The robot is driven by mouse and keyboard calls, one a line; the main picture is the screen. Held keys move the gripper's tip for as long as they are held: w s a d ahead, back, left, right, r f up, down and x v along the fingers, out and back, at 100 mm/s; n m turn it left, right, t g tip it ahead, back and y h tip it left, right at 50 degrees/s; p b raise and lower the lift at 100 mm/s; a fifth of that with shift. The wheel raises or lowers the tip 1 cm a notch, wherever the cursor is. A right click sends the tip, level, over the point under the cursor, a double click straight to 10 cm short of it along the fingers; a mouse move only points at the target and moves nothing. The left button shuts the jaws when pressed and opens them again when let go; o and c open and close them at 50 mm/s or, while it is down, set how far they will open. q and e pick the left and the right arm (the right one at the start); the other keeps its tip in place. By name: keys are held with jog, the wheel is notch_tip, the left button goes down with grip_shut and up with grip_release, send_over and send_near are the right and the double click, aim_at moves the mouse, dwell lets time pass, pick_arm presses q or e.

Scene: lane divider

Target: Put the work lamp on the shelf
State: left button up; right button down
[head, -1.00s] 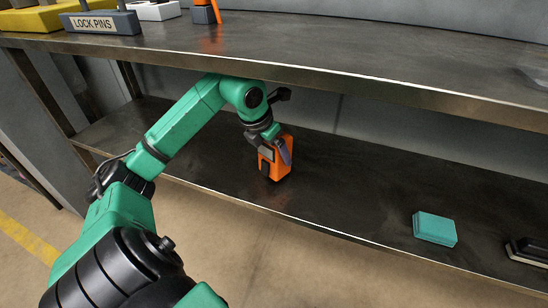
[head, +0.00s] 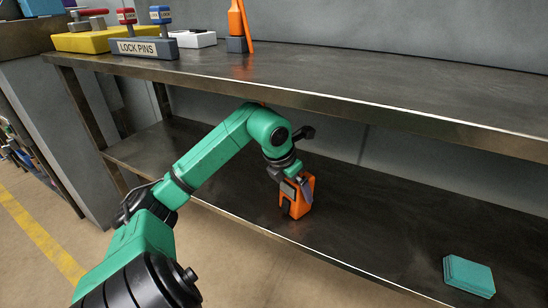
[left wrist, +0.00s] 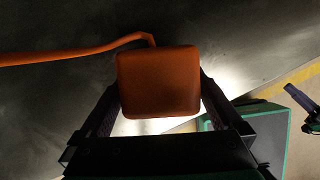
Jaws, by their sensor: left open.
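An orange boxy thing, which I take for the work lamp (head: 296,208), stands on the lower shelf (head: 375,205) near its front edge. My left gripper (head: 297,192) is open, with its fingers down on either side of the lamp. In the left wrist view the lamp (left wrist: 158,82) shows as a rounded orange square between the two dark fingers (left wrist: 160,108). A thin orange strip runs left from its top there. Whether the fingers touch it I cannot tell. My right gripper is not in view.
The upper shelf (head: 330,88) overhangs my arm. It bears a lock pins rack (head: 140,48), a white box (head: 192,39) and an orange tool with a grey base (head: 237,44). Its right part is clear.

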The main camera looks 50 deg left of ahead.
pick_arm(q)
jog(key=s+r+b, duration=0.1)
jog(key=s+b, duration=0.1)
jog(key=s, duration=1)
jog(key=shift+s+a+r, duration=0.35)
jog(key=shift+s+r, duration=0.05)
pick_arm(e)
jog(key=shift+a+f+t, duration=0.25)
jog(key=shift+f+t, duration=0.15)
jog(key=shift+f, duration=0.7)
